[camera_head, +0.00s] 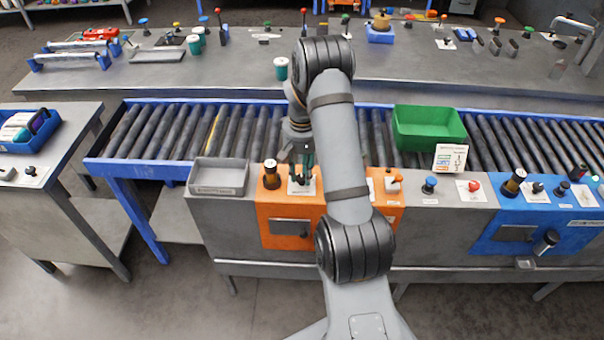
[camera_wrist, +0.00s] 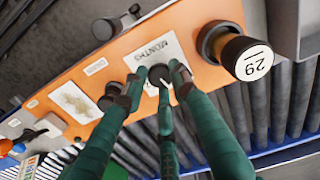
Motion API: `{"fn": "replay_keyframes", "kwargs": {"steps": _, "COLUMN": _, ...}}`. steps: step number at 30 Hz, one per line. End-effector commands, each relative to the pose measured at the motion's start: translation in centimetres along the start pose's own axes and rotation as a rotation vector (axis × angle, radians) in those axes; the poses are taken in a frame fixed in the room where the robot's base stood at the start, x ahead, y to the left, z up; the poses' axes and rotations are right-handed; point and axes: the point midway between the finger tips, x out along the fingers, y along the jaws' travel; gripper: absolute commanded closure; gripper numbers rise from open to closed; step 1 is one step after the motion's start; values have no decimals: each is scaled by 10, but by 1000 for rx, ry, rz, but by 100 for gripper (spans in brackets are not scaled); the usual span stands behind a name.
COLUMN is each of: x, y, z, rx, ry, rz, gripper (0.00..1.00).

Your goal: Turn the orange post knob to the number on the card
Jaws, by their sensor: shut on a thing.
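The orange post (camera_head: 283,228) stands at the front edge of the conveyor, partly behind my arm. In the wrist view its orange panel (camera_wrist: 95,75) carries a white plate (camera_wrist: 150,48) lettered "MONTHS" and a black knob (camera_wrist: 158,73). My gripper (camera_wrist: 160,78), with green fingers, is shut on this knob; the fingers hide much of it. Its pointer and scale cannot be read.
Beside the held knob is a dark cylinder (camera_wrist: 240,55) with a white cap that seems to read 29. Another black knob (camera_wrist: 112,95) sits on the other side. A grey tray (camera_head: 218,177), green bin (camera_head: 430,128) and blue post (camera_head: 535,225) flank the post.

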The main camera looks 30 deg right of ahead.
Motion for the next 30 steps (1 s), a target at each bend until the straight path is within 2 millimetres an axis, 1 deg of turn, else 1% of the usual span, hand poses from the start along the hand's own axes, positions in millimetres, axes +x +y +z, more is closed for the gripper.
{"fn": "replay_keyframes", "kwargs": {"steps": 9, "x": 0, "y": -1, "z": 2, "rx": -86, "ry": -5, "rz": -1, "gripper": 99}}
{"fn": "replay_keyframes", "kwargs": {"steps": 23, "x": 1, "y": -1, "z": 2, "rx": -94, "ry": -6, "rz": -2, "gripper": 99}}
{"fn": "replay_keyframes", "kwargs": {"steps": 24, "x": 1, "y": -1, "z": 2, "rx": -94, "ry": -6, "rz": -2, "gripper": 70}}
{"fn": "replay_keyframes", "kwargs": {"steps": 30, "x": 0, "y": 0, "z": 1, "rx": -94, "ry": -4, "rz": -1, "gripper": 59}}
